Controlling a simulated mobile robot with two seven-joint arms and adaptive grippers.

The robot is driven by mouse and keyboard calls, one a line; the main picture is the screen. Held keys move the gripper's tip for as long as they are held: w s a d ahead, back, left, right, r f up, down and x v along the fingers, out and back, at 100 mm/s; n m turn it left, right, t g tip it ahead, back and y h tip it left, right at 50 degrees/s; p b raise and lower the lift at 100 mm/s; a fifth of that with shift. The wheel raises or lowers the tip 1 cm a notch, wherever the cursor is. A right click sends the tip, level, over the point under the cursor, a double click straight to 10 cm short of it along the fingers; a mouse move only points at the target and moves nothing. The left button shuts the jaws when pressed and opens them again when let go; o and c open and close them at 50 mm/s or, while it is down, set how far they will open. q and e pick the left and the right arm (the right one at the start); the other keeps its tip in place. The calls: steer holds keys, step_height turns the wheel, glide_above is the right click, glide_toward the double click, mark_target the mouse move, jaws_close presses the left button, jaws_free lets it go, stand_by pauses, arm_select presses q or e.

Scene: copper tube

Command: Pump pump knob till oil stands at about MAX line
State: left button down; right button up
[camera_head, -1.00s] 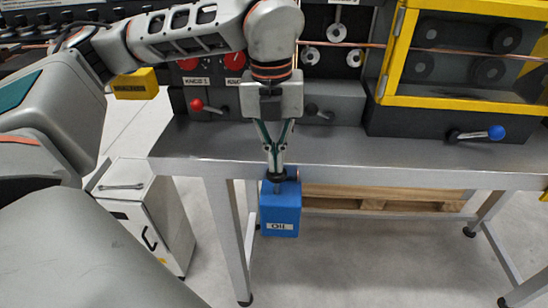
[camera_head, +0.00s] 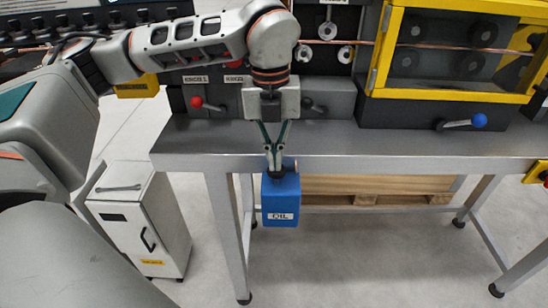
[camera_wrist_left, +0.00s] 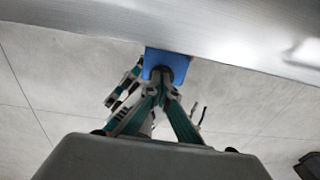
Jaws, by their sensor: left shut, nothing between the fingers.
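The blue oil box (camera_head: 281,200), labelled OIL, hangs at the front edge of the grey table, beside a table leg. Its dark pump knob (camera_head: 276,172) is on top, mostly hidden by the fingers. My left gripper (camera_head: 275,158) points down with its fingertips shut right above or on the knob; nothing is held between them. In the left wrist view the shut fingers (camera_wrist_left: 165,88) reach the blue box (camera_wrist_left: 155,62), covering the knob. I cannot make out an oil level or a MAX line. My right gripper is not in view.
The grey table (camera_head: 350,140) carries machine housings with a red-knobbed lever (camera_head: 198,103), a blue-knobbed lever (camera_head: 478,121) and a yellow-framed guard (camera_head: 385,50). A white cabinet (camera_head: 140,215) stands on the floor at left. A wooden pallet (camera_head: 370,190) lies behind the table.

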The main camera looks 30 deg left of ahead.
arm_select(q)
step_height(320, 180, up, 4)
steer(key=p, duration=0.3)
steer(key=shift+a+r, duration=0.1)
steer(key=shift+r, duration=0.05)
step_height(320, 180, up, 9)
steer(key=shift+a+r, duration=0.2)
steer(key=shift+a, duration=0.1)
stand_by(1.0)
